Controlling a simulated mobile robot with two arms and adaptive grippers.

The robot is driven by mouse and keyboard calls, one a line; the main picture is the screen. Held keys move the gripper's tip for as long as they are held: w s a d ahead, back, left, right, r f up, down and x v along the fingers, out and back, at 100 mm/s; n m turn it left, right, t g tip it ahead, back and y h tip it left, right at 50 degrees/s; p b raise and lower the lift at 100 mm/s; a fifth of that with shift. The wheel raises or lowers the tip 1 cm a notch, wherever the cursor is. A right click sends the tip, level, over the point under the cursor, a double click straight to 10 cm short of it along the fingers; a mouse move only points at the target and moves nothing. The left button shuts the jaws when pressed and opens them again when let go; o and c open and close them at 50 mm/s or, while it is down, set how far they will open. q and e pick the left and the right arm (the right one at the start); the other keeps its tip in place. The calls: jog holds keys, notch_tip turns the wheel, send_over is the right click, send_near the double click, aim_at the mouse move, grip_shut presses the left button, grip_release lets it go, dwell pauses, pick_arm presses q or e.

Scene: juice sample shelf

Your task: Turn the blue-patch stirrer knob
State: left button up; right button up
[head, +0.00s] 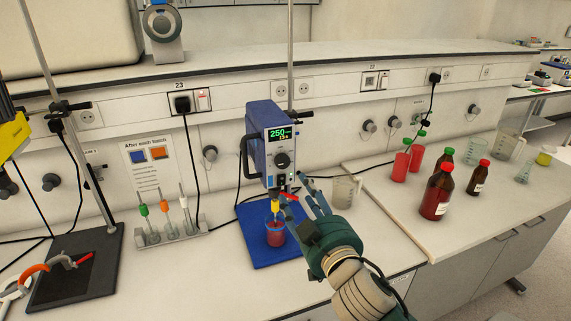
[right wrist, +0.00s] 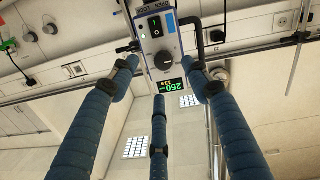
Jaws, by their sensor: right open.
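The stirrer (head: 262,140) has a blue housing and a grey front with a lit display (head: 281,133) reading 250. Its dark round knob (head: 283,160) is below the display. The wrist view, upside down, shows the knob (right wrist: 164,61) and display (right wrist: 172,86). Below the stirrer, a beaker of red liquid (head: 275,236) stands on a blue base (head: 262,251). My right gripper (head: 303,194) is open, low and right of the knob. In the wrist view its fingers (right wrist: 162,82) spread around the knob's direction, apparently not touching it.
A clear beaker (head: 346,190) stands just right of my right gripper. Red-liquid bottles (head: 437,192) stand farther right. A rack of tools (head: 165,237) stands left of the stirrer. A yellow device (head: 12,134) is at the left edge. Cables hang from the wall sockets.

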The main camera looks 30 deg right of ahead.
aim_at(284, 165)
jog(key=b+x, duration=0.2)
jog(key=x, duration=0.1)
jog(key=r+b+x, duration=0.1)
jog(key=b+x, duration=0.2)
jog(key=r+b+x, duration=0.1)
jog(key=b+x, duration=0.1)
jog(key=x, duration=0.1)
jog(key=shift+w+d, duration=0.1)
jog(key=shift+w, duration=0.15)
jog(key=shift+w+d+f, duration=0.15)
jog(key=shift+w, duration=0.5)
jog(key=c, duration=1.1)
jog(key=shift+f, duration=0.1)
jog(key=shift+c, duration=0.2)
